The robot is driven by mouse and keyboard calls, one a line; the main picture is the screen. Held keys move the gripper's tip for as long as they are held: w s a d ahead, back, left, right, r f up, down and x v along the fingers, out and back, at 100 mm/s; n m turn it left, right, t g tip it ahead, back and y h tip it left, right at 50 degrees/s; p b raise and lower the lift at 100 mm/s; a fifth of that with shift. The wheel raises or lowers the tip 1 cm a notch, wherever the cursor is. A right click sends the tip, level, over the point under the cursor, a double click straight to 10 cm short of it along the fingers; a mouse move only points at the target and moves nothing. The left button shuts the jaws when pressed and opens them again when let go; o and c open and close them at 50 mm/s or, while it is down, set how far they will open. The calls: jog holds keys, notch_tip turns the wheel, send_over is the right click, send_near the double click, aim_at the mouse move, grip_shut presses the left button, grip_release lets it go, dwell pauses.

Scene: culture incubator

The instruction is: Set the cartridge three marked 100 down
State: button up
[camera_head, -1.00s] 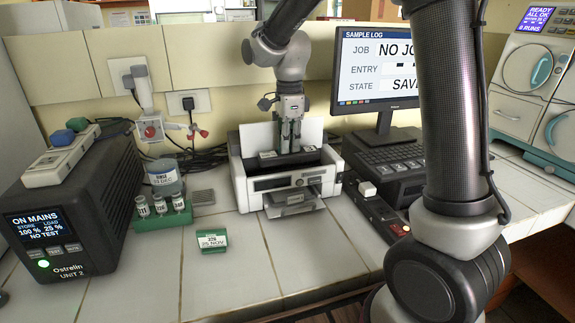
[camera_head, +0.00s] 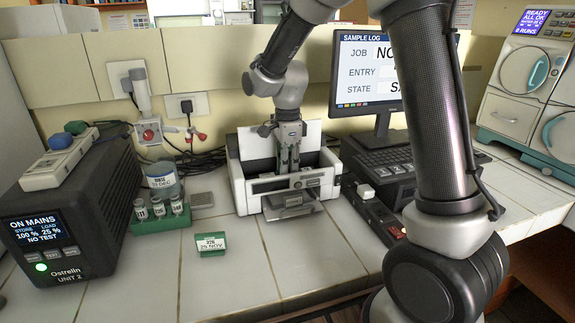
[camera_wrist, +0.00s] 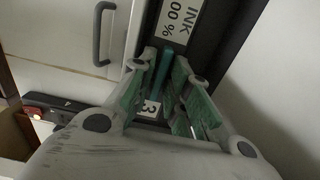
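The dark cartridge shows in the wrist view (camera_wrist: 175,22), with a white label reading INK and what looks like 100 %. A white patch with a 3 lies on it between my fingers. My gripper (camera_head: 288,168) reaches down into the open top of the white printer (camera_head: 241,185). In the wrist view its green-padded fingers (camera_wrist: 165,64) close on a narrow teal tab that rises from the cartridge. In the head view the printer's front wall hides the cartridge. I cannot tell whether it rests on the bay floor.
A green card holder (camera_head: 211,250) stands in front of the printer, and a green vial rack (camera_head: 160,222) is to its left. A black power unit (camera_head: 75,215) is at far left. The monitor (camera_head: 365,70) and keyboard (camera_head: 385,160) are right.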

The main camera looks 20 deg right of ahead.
notch_tip(320, 180, up, 12)
jog(key=s+d+r+n+t, duration=0.2)
jog(key=s+d+r+n, duration=0.3)
jog(key=s+d+n, duration=0.4)
jog(key=s+d+f+n+t, duration=0.1)
jog(key=s+d+n, duration=0.2)
jog(key=s, duration=0.5)
jog(key=s+d+f+n+t, duration=0.1)
jog(key=s+d+n, duration=0.2)
jog(key=s+n, duration=0.3)
jog(key=s, duration=0.3)
jog(key=shift+f, duration=0.35)
